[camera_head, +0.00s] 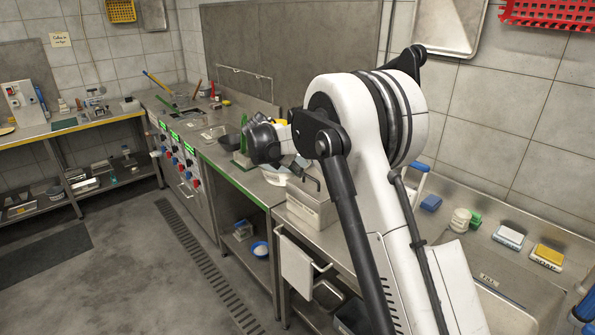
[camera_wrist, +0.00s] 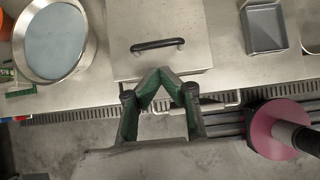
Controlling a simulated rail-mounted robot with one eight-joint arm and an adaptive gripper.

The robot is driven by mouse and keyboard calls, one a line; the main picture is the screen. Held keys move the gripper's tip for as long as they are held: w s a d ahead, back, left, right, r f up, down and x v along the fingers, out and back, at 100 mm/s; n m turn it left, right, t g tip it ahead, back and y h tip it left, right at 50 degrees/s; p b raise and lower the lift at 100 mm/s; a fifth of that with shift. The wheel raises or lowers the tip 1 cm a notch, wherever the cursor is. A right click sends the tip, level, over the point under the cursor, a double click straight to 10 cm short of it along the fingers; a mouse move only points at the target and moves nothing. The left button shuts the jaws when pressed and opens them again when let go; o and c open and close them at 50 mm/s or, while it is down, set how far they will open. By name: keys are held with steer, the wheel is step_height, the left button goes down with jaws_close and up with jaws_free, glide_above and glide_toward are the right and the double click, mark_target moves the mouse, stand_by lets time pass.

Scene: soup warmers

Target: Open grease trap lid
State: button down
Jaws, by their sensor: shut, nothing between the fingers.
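The grease trap looks like a steel box (camera_head: 309,208) on the counter beside my arm. In the wrist view its flat lid (camera_wrist: 185,60) lies closed, with a black bar handle (camera_wrist: 157,45) across it. My gripper (camera_wrist: 160,72) is shut and empty, its green-lined fingertips meeting over the lid's near edge, a little short of the handle in the picture. I cannot tell how high the tips are above the lid. In the head view the gripper is mostly hidden by my own arm.
A round bowl (camera_wrist: 55,40) stands left of the box and a grey square container (camera_wrist: 265,27) right of it. A towel (camera_head: 296,263) hangs on a front rail. The sink (camera_head: 497,300) is at the right, with sponges (camera_head: 547,256) behind it.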

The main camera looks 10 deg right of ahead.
mark_target(312, 186)
steer(key=x, duration=0.7)
steer(key=shift+p, duration=0.4)
steer(key=shift+d, duration=0.15)
